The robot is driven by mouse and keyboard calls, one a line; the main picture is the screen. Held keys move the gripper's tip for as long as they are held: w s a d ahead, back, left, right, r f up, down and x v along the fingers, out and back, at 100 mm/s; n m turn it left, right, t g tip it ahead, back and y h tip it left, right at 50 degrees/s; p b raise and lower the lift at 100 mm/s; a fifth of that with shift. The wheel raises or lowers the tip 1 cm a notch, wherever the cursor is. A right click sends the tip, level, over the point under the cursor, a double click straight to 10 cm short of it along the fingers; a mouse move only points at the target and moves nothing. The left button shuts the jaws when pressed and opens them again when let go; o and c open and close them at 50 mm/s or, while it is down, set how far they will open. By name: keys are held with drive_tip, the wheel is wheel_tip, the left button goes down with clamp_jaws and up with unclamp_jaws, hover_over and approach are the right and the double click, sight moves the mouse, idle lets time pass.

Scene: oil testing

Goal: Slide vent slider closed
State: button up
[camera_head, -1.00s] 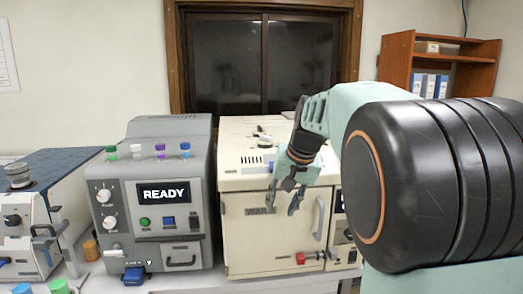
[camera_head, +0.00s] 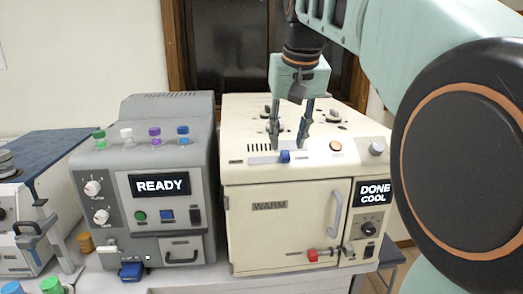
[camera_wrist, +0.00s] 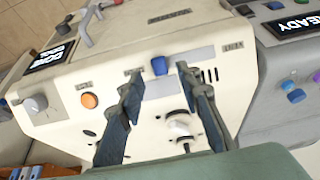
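The vent slider has a small blue knob (camera_head: 285,156) on the sloped top front panel of the cream oven (camera_head: 240,200). Dark vent slots (camera_head: 260,147) lie left of the knob, and a small label sits to its right. My gripper (camera_head: 290,142) points down at this panel, open and empty, its fingertips just behind the knob in the head view. In the wrist view the blue knob (camera_wrist: 159,66) shows between and just beyond the two fingertips (camera_wrist: 159,73). I cannot tell whether either finger touches it.
The oven's display (camera_head: 375,193) reads DONE COOL. An orange button (camera_head: 336,145) and a grey knob (camera_head: 376,148) stand right of the slider. Round fittings rise from the oven top behind. A grey READY machine (camera_head: 150,220) with coloured caps stands close on the left.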

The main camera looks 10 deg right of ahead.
sight(285, 153)
drive_tip(key=shift+x, duration=1.95)
clamp_jaws()
drive_tip(key=shift+a, duration=0.1)
